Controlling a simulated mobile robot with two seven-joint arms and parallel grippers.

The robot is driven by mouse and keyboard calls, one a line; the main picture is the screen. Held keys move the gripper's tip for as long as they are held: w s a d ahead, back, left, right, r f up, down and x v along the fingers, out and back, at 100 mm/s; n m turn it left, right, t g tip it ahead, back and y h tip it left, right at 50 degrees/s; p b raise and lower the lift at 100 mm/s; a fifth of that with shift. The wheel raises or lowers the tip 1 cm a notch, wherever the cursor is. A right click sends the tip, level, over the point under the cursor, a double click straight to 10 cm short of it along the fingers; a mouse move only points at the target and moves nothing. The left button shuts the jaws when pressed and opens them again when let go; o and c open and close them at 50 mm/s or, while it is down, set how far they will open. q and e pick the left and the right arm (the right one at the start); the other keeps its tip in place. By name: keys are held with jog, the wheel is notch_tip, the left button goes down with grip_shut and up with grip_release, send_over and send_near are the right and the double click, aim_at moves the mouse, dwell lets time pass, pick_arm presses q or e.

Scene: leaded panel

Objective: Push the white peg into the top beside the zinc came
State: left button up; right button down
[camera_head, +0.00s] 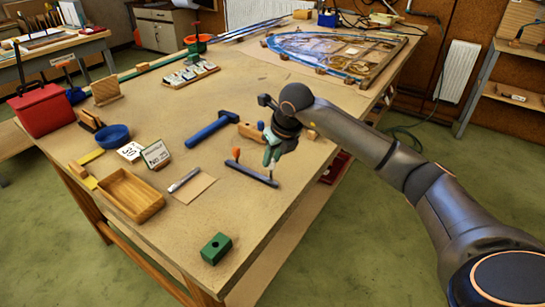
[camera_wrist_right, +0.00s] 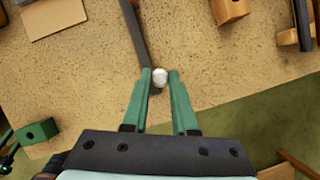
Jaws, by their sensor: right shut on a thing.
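My right gripper (camera_head: 270,158) is over the near right part of the bench top (camera_head: 240,200), with its green fingers pointing down. In the right wrist view the fingers (camera_wrist_right: 160,80) are shut on the white peg (camera_wrist_right: 160,77), which shows as a round white end between the fingertips. The peg is not distinct in the head view. A leaded panel (camera_head: 335,50) with a blue curved border lies at the far end of the bench, away from the gripper. I cannot clearly tell the zinc came apart from its edging. My left gripper is not in view.
A dark bar (camera_head: 252,174) lies just beside the gripper; it also shows in the wrist view (camera_wrist_right: 136,32). A blue hammer-shaped tool (camera_head: 212,130), a wooden tray (camera_head: 130,195) and a green block with a hole (camera_head: 216,248) are nearby.

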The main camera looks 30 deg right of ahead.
jog(key=shift+f+b, duration=0.55)
jog(key=shift+f, duration=0.25)
jog(key=c, duration=0.6)
grip_release()
jog(key=v, duration=1.2)
jog(key=shift+s+r+b, duration=0.15)
jog(key=shift+r+b, duration=0.15)
